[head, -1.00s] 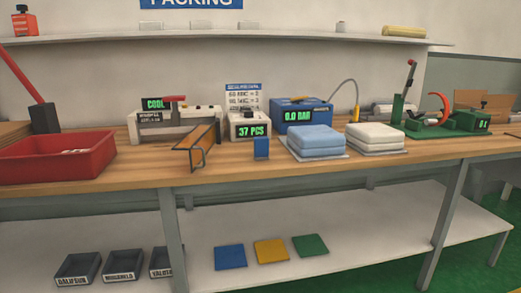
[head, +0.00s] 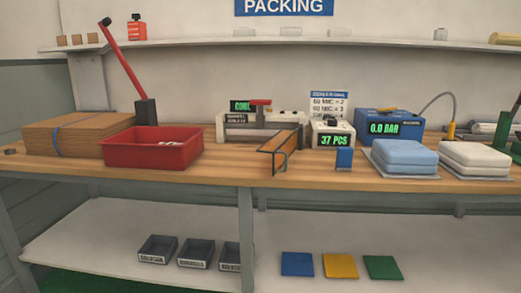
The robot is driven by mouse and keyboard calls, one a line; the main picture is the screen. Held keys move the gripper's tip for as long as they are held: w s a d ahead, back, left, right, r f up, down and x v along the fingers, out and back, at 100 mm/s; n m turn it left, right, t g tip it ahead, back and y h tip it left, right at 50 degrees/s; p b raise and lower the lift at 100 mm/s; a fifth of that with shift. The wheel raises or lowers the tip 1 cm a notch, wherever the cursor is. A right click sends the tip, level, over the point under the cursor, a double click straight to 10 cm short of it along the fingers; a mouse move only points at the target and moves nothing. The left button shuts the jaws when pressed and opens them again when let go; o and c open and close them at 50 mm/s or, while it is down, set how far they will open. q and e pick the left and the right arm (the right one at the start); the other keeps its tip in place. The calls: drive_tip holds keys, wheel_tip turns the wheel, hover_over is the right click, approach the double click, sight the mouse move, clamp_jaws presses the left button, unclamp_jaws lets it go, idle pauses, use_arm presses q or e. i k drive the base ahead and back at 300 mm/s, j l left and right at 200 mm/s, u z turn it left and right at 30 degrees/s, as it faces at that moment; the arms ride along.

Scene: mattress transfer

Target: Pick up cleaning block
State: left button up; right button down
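A small upright blue block (head: 345,158) stands near the front edge of the wooden workbench, in front of the white counter that reads 37 PCS. It is the only loose small block on the bench top; no label on it is readable, so I cannot tell for certain that it is the cleaning block. Neither of my grippers shows in the head view.
On the workbench (head: 215,174) stand stacked cardboard (head: 75,136), a red bin (head: 150,150), a sealer (head: 240,128), a brown framed stand (head: 278,152), the counter (head: 332,133), a blue box (head: 390,124), and blue (head: 405,156) and white (head: 480,157) mattress-like stacks. Trays and coloured squares lie below.

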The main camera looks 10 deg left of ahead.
sight(344, 158)
drive_tip(key=i+l, duration=0.1)
drive_tip(key=l, duration=0.35)
drive_tip(key=i+l, duration=0.1)
drive_tip(key=l, duration=0.3)
drive_tip(key=i+l, duration=0.15)
drive_tip(key=l, duration=0.3)
drive_tip(key=i+l+u, duration=0.1)
drive_tip(key=l, duration=0.3)
